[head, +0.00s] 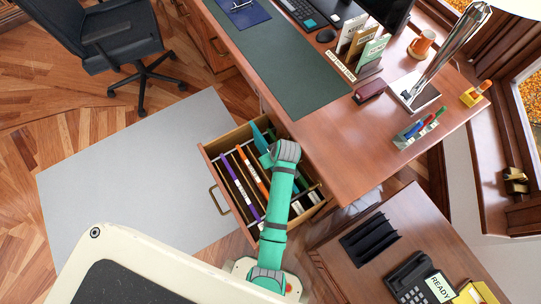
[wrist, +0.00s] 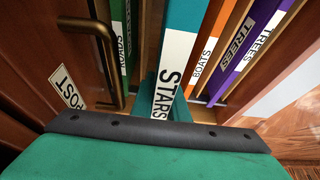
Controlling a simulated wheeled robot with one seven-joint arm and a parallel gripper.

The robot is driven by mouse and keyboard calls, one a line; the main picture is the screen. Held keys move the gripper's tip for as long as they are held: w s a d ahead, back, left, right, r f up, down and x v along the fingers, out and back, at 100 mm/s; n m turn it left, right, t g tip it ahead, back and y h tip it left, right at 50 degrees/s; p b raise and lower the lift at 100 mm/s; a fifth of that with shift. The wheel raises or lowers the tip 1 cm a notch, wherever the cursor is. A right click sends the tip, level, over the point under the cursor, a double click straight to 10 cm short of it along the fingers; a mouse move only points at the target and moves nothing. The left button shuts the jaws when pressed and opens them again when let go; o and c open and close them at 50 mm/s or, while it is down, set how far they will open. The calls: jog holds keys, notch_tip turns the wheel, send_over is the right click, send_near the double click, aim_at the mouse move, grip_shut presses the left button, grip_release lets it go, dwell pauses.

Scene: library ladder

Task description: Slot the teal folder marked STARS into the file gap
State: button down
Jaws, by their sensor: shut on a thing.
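The teal folder marked STARS (wrist: 175,75) fills the middle of the wrist view, its white label facing me. In the head view its teal end (head: 260,137) shows beside my wrist at the back of the open drawer (head: 204,158). My gripper (head: 267,158) is shut on this folder over the drawer; its fingertips are mostly hidden by my wrist. In the wrist view the folder lies between a green ROADS folder (wrist: 118,40) and an orange BOATS folder (wrist: 207,50). The file gap is largely covered, and I cannot tell how deep the folder sits.
A wooden front with a brass handle (wrist: 105,60) and a LOST label (wrist: 67,88) is close at left. The desk (head: 345,140) borders the drawer; a grey mat (head: 130,170) lies clear on the floor.

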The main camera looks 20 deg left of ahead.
jog(key=shift+f, duration=2.95)
jog(key=c, duration=1.6)
grip_release()
jog(key=shift+c, duration=0.2)
jog(key=v, duration=1)
jog(key=shift+d+r, duration=0.15)
jog(key=shift+r, duration=0.2)
